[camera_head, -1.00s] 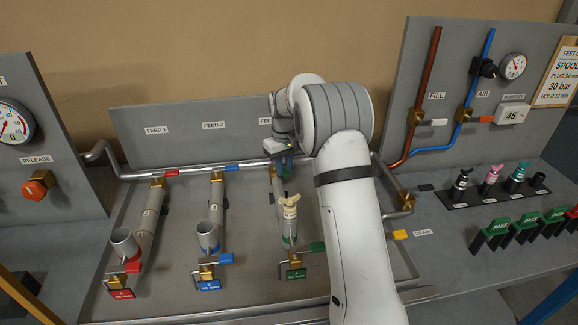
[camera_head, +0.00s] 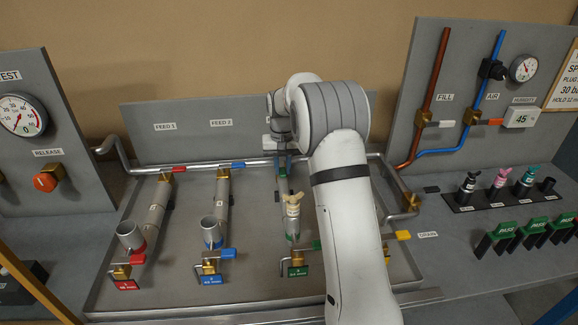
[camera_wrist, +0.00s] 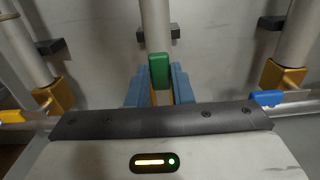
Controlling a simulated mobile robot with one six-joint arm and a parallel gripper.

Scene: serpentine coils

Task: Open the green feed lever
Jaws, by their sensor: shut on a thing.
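The green feed lever (camera_wrist: 159,70) shows in the wrist view between the blue fingers of my gripper (camera_wrist: 160,88), which is shut on it. Its handle appears in line with the grey pipe (camera_wrist: 155,25) behind it. In the head view my gripper (camera_head: 281,150) is at the top of the third feed pipe (camera_head: 284,188), and my arm hides the area just right of it. The lever's valve body is mostly hidden by the fingers and my wrist.
A blue lever (camera_wrist: 267,97) and a yellow lever (camera_wrist: 12,116) flank the green one, on brass valves. In the head view, a red lever (camera_head: 180,168) and upright pipe stubs (camera_head: 212,230) stand to the left. A tan wing-shaped plug (camera_head: 292,199) tops the third stub.

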